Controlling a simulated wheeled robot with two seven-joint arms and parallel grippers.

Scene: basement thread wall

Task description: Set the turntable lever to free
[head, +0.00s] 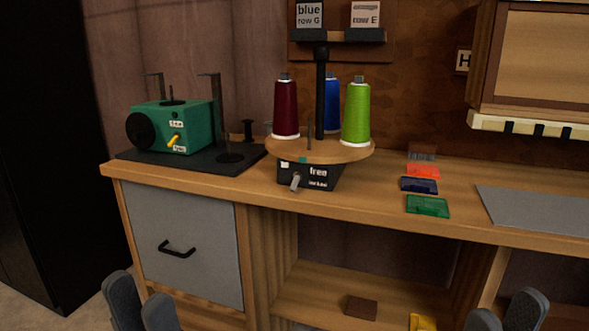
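The turntable (335,153) is a round wooden disc on a black base (310,174) near the middle of the bench. It carries a dark red, a blue and a green thread cone around a black post. The base has a label reading "free" on top and a smaller, blurred word below. A grey lever (295,182) on the base's front left points downward. My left gripper (141,305) is open and empty at the bottom left, in front of the drawer. My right gripper (507,312) is open and empty at the bottom right. Both are well away from the lever.
A green winding machine (172,127) stands on a dark mat (190,160) to the left. Several coloured cards, including a green one (428,206), and a grey sheet (535,207) lie on the right. The bench's front edge (330,205) lies just before the base.

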